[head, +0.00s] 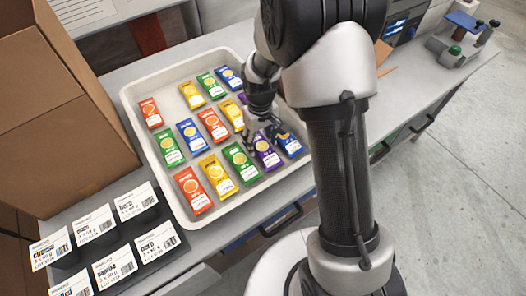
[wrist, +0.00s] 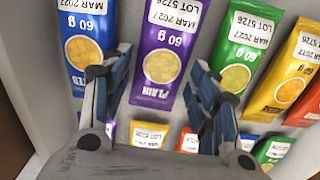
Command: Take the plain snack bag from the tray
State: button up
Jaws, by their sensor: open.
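The plain snack bag is purple, with a yellow disc and a white label. In the wrist view the bag (wrist: 165,38) reads "PLAIN" and lies between and beyond my fingertips. In the head view the bag (head: 267,154) lies in the front row of the tray, between a green and a blue bag. The white tray (head: 187,226) sits on the bench. My gripper (head: 264,136) is open and empty over that bag. In the wrist view my gripper (wrist: 148,76) has its fingers apart, one on each side of the purple bag's lower end. Whether they touch it is unclear.
A blue bag (wrist: 85,40) and a green bag (wrist: 241,55) lie close on either side. Several other bags fill rows behind. A cardboard box (head: 60,110) stands left of the tray, with labelled black stands (head: 140,255) in front of it.

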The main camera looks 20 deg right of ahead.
jog(key=shift+f, duration=0.95)
jog(key=shift+r, duration=0.1)
jog(key=c, duration=0.7)
jog(key=shift+r, duration=0.1)
